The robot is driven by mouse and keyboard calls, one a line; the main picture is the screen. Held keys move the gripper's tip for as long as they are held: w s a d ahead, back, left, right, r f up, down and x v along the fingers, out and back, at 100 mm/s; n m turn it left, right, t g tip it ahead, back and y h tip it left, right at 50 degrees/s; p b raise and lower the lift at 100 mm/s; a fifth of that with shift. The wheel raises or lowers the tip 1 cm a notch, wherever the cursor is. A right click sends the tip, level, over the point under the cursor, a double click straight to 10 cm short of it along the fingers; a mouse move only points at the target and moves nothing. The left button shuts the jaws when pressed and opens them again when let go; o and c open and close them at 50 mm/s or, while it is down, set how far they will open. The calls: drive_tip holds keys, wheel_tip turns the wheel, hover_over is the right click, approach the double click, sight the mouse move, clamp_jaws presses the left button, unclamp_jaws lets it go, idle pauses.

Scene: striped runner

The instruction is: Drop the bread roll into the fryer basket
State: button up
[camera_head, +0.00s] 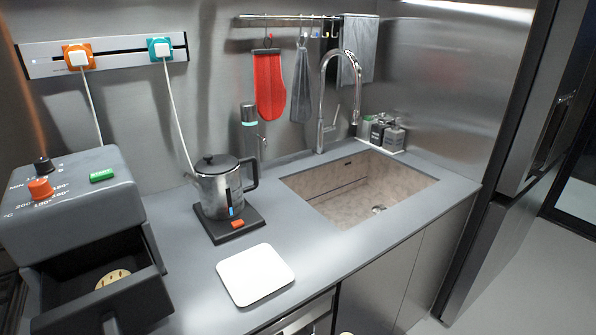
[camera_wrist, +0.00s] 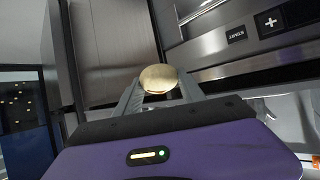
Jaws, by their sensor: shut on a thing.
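In the wrist view my gripper (camera_wrist: 159,88) is shut on a round, golden-tan bread roll (camera_wrist: 158,76), held between its two grey fingers. The fryer basket (camera_head: 136,294) is a dark drawer pulled out of the grey air fryer (camera_head: 72,205) at the left of the head view. Its top is open. A flat, round, pale yellow piece with dark marks (camera_head: 113,278) lies inside it. My gripper is not clearly visible in the head view. A small tan edge shows at the bottom there, too little to identify.
A white square board (camera_head: 254,274) lies on the grey counter (camera_head: 330,245) right of the basket. A steel kettle (camera_head: 218,188) stands on its dark base behind the board. A sink (camera_head: 350,190) with a tall tap is farther right. White cords hang from the wall sockets.

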drive_tip(key=s+d+f, duration=0.6)
drive_tip(key=d+f, duration=0.3)
drive_tip(key=f, duration=0.1)
drive_tip(key=shift+s+d, duration=0.3)
drive_tip(key=shift+a, duration=0.15)
